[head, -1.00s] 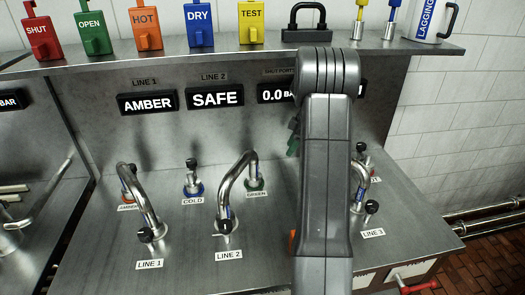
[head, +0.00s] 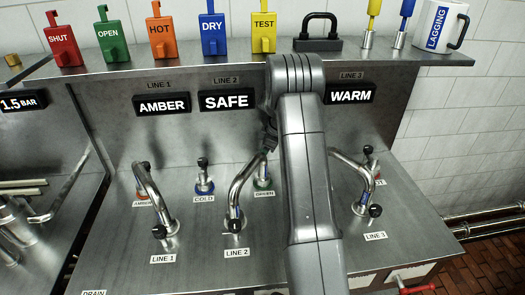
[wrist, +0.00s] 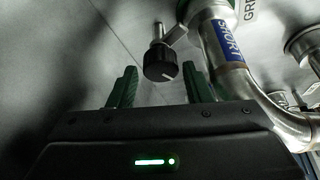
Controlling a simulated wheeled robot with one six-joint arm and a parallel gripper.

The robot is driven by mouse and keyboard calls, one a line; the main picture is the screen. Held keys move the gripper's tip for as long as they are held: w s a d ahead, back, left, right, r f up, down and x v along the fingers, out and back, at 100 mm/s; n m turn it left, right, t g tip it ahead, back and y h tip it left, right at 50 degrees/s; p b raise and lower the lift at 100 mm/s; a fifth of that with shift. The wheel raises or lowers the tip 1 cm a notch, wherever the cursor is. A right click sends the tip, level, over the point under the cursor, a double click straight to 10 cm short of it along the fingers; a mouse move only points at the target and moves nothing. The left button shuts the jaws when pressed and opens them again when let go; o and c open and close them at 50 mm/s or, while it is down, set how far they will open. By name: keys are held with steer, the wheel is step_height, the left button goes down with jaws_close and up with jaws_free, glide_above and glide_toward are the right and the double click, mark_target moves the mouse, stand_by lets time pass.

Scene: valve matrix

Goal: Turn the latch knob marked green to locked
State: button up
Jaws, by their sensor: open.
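In the wrist view a black latch knob (wrist: 160,67) with a white pointer line sits on a metal stem beside a bent steel pipe (wrist: 228,62) with a blue SHORT label. A partly cut-off GREEN label (wrist: 248,10) is just above the pipe. My gripper (wrist: 161,88) is open, its green fingers on either side and a little short of the knob, apparently not touching it. In the head view the green port (head: 263,183) is at the far end of the middle pipe (head: 243,188). My arm hides most of the gripper there.
Bent pipes at LINE 1 (head: 148,190) and LINE 3 (head: 358,175) flank the middle one. A COLD port (head: 203,185) stands left of the green port. Displays read AMBER (head: 162,105), SAFE (head: 227,100) and WARM (head: 350,93). Tags and a padlock (head: 318,35) line the shelf.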

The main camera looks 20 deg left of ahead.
steer(key=shift+s+a+f, duration=0.1)
steer(key=shift+a+f, duration=0.05)
steer(key=shift+f, duration=0.2)
steer(key=shift+c, duration=0.5)
steer(key=c, duration=0.6)
steer(key=b, duration=0.1)
steer(key=m+b, duration=0.1)
steer(key=shift+f+t+b, duration=0.25)
steer(key=shift+t+b, duration=0.05)
steer(key=shift+b, duration=0.05)
steer(key=shift+r+m+t+b, duration=0.3)
steer(key=shift+m+b, duration=0.5)
steer(key=shift+m, duration=0.2)
steer(key=o, duration=0.7)
steer(key=b+v, duration=0.2)
steer(key=v, duration=1)
